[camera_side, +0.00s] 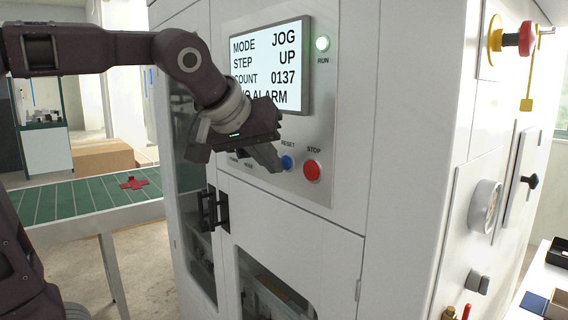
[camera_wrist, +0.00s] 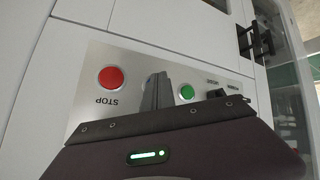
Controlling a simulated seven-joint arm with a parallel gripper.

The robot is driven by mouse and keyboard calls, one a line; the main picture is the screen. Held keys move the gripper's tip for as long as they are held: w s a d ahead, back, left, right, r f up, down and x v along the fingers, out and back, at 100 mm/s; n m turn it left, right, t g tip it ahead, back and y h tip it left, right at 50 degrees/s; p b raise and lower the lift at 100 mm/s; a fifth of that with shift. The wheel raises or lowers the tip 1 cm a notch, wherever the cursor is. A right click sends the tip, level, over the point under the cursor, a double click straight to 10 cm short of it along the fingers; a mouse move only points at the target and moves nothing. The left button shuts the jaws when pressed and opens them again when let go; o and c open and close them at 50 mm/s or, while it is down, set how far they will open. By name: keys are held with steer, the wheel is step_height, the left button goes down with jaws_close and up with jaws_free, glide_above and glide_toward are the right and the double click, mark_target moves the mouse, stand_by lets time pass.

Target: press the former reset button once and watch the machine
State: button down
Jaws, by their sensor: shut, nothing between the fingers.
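The blue reset button (camera_side: 287,162) sits on the machine's metal control panel, under the label RESET. The red stop button (camera_side: 312,170) is to its right; it also shows in the wrist view (camera_wrist: 110,78). My gripper (camera_side: 276,167) is shut and empty, its fingertips just left of the blue button in the side view. I cannot tell whether they touch it.
Dark door handles (camera_side: 212,209) stick out below the panel. A red and yellow switch (camera_side: 526,38) and a gauge (camera_side: 486,206) are on the machine's right side. A green conveyor (camera_side: 85,205) stands at left.

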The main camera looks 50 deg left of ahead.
steer(key=shift+s, duration=0.65)
steer(key=s, duration=0.5)
stand_by(0.7)
steer(key=s+d+f+m+g+h, duration=0.1)
steer(key=s+d+f+m, duration=0.1)
steer(key=s+f, duration=0.5)
steer(key=s+d+f+m+g+h, duration=0.2)
steer(key=s+f+m, duration=0.3)
steer(key=f, duration=0.3)
steer(key=shift+s+d+f+m, duration=0.2)
steer(key=shift+s+d+m, duration=0.1)
steer(key=shift+s+d, duration=0.45)
